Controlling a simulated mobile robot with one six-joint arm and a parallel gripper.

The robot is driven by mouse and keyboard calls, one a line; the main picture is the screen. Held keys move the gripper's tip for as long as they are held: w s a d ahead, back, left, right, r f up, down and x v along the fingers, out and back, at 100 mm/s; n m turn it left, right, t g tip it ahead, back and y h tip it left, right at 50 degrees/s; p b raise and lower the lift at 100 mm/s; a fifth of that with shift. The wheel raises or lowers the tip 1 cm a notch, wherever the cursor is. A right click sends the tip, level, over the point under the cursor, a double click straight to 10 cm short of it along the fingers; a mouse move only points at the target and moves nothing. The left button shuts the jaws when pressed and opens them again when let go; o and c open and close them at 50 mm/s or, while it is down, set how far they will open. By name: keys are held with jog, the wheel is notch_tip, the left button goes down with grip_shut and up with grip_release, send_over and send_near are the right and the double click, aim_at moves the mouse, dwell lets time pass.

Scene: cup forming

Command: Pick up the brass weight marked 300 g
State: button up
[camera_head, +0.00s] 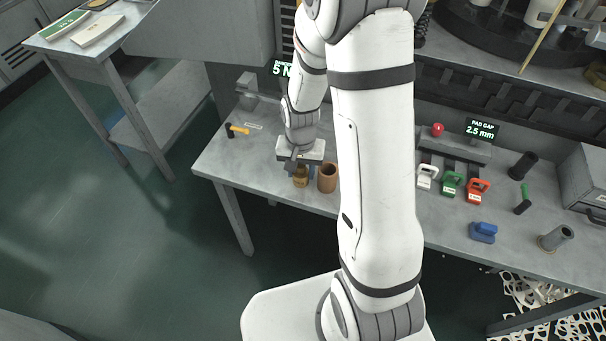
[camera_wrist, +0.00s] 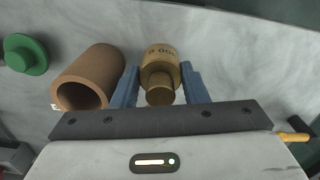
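A brass weight (camera_wrist: 161,62) with a knob shows in the wrist view, its marking turned over and hard to read in full. It is also in the head view (camera_head: 300,178), near the table's front edge. My gripper (camera_wrist: 160,80) has its two blue fingers on either side of the weight. The fingertips line up closely with the weight's sides. I cannot tell whether they press on it or leave thin gaps. In the head view, my gripper (camera_head: 301,171) is low over the table at the weight, partly hiding it.
A brown hollow cylinder (camera_head: 327,178) stands close to the right of the weight; in the wrist view it (camera_wrist: 90,77) is just left of my left-hand finger. A green round piece (camera_wrist: 27,54) lies beyond it. A yellow-handled tool (camera_head: 238,129) lies at the table's left.

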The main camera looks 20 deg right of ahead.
jog(key=c, duration=0.7)
